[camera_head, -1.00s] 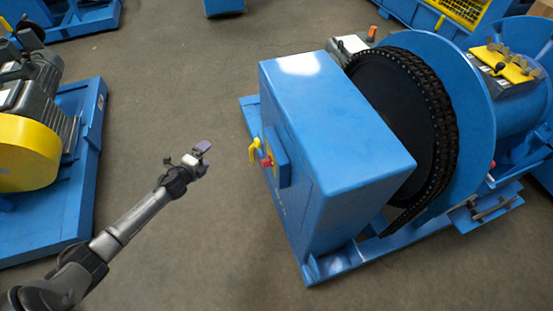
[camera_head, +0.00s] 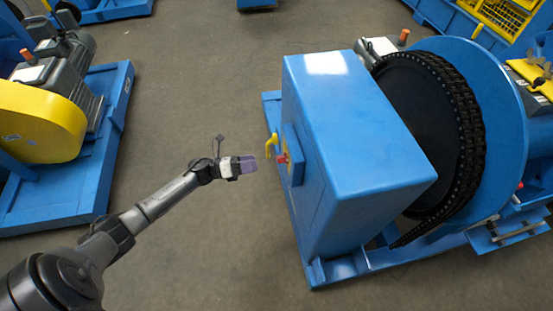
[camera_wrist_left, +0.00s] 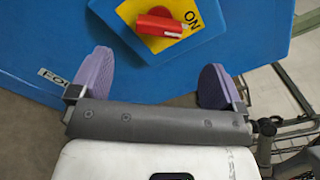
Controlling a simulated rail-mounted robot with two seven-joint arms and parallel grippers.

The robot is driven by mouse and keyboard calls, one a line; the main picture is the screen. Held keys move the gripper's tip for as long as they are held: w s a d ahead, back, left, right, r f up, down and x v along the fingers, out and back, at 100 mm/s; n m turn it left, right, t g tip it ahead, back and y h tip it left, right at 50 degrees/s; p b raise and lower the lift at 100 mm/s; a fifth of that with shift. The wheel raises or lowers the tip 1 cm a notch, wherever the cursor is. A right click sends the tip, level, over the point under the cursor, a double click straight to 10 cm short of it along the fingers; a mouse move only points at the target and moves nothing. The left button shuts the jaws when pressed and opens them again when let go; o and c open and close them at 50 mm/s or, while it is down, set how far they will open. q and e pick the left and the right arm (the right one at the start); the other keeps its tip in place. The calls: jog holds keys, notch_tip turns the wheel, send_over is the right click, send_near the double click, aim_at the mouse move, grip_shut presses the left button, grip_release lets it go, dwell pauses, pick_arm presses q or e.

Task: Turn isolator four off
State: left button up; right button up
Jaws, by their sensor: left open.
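The isolator is a blue box (camera_head: 293,155) on the side of the large blue housing. The wrist view shows its yellow plate (camera_wrist_left: 158,42), marked ON, and its red handle (camera_wrist_left: 158,24). The handle's white-marked end lies near the ON lettering. My left gripper (camera_head: 250,164) is open and empty, just left of the isolator in the head view. In the wrist view its purple finger pads are spread wide (camera_wrist_left: 155,78), with the handle ahead of the gap between them and apart from both. My right gripper is not in view.
A white label (camera_wrist_left: 55,77) on the blue panel is partly hidden by a finger. The housing adjoins a large chain wheel (camera_head: 425,125). A motor with a yellow guard (camera_head: 40,125) stands left; open floor (camera_head: 190,100) lies between.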

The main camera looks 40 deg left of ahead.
aim_at(277, 157)
pick_arm(q)
jog(key=b+x, duration=0.2)
jog(key=x, duration=0.7)
jog(key=shift+w, duration=0.15)
jog(key=shift+c, duration=0.3)
jog(key=c, duration=0.9)
